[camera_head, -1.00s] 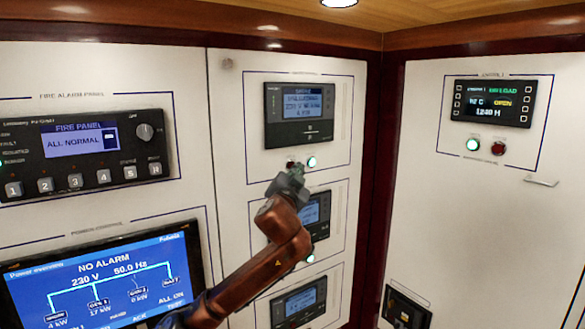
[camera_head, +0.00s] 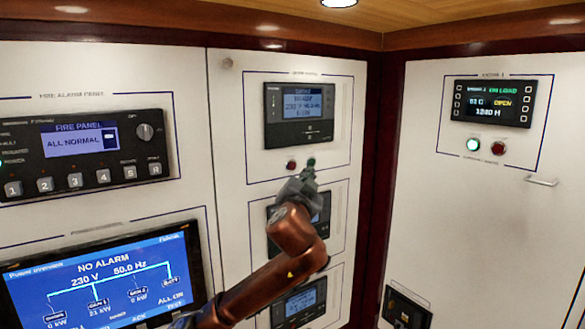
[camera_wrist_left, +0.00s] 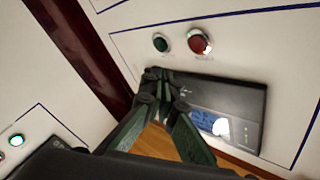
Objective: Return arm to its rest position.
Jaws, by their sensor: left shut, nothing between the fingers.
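My left arm rises from the bottom of the head view. Its left gripper (camera_head: 308,174) is shut and empty, with its tips just below the dark green button (camera_head: 311,162) of the upper middle panel. The red button (camera_head: 291,165) is to the left of the tips. In the left wrist view, the shut fingertips (camera_wrist_left: 160,75) show apart from the green button (camera_wrist_left: 160,43) and the red button (camera_wrist_left: 199,42). The gap in depth is hard to tell. My right gripper is not in view.
The upper display (camera_head: 300,115) is above the gripper. The middle display (camera_head: 322,212) is partly hidden behind my arm. A fire panel (camera_head: 82,178) and a power screen (camera_head: 95,285) are at left. A handle (camera_head: 541,181) sticks out on the right wall.

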